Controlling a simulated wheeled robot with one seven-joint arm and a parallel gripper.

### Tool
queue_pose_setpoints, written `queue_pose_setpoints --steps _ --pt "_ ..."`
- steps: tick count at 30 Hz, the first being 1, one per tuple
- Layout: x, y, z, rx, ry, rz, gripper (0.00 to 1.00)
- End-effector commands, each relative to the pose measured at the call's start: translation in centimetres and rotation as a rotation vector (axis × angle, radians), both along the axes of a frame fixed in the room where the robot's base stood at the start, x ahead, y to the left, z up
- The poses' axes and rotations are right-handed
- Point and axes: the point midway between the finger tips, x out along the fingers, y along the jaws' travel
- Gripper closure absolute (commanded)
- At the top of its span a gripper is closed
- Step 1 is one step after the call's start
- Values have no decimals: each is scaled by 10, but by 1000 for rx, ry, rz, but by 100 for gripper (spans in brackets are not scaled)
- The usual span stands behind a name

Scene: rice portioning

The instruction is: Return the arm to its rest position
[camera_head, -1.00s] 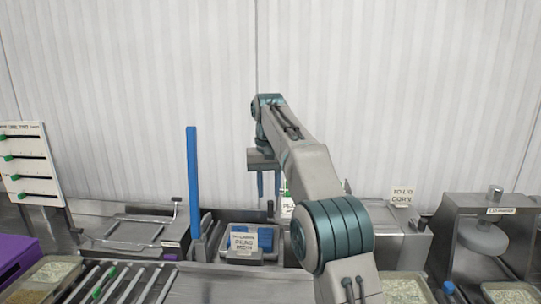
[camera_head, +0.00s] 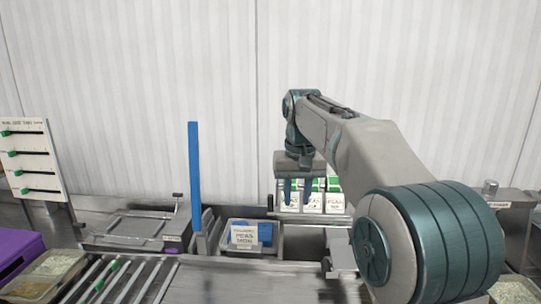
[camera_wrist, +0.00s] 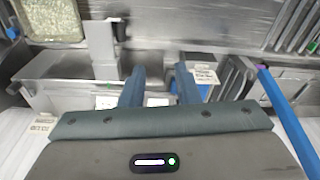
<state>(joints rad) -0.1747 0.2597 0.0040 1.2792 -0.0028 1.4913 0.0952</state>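My gripper (camera_head: 299,190) hangs fingers down at the end of my arm, in front of the white wall and above the back of the bench. It also shows in the wrist view (camera_wrist: 160,85), where its two blue fingers stand apart with nothing between them. The gripper is open and empty. My arm reaches up from the lower right of the head view and covers part of the bench there.
White labelled cards or packs (camera_head: 313,203) stand behind the fingers. A labelled bin (camera_head: 266,249) with blue contents lies left of them, beside an upright blue post (camera_head: 194,180). A roller conveyor (camera_head: 130,277) and a purple box (camera_head: 18,250) are at the left.

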Motion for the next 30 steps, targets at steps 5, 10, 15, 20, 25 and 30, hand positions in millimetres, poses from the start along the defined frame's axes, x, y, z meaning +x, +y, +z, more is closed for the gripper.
queue_pose_setpoints --steps 5,10,15,20,25,30 --pt "-54 -27 -11 4 -50 -18 71" --pt "-106 -48 -33 6 -95 -33 71" --pt "-162 -66 -66 5 -140 -50 71" --pt "-212 -79 -104 2 -182 -63 71" --pt "-251 -86 -140 -1 -212 -75 71" --pt "-267 -89 -156 -4 -226 -79 71"
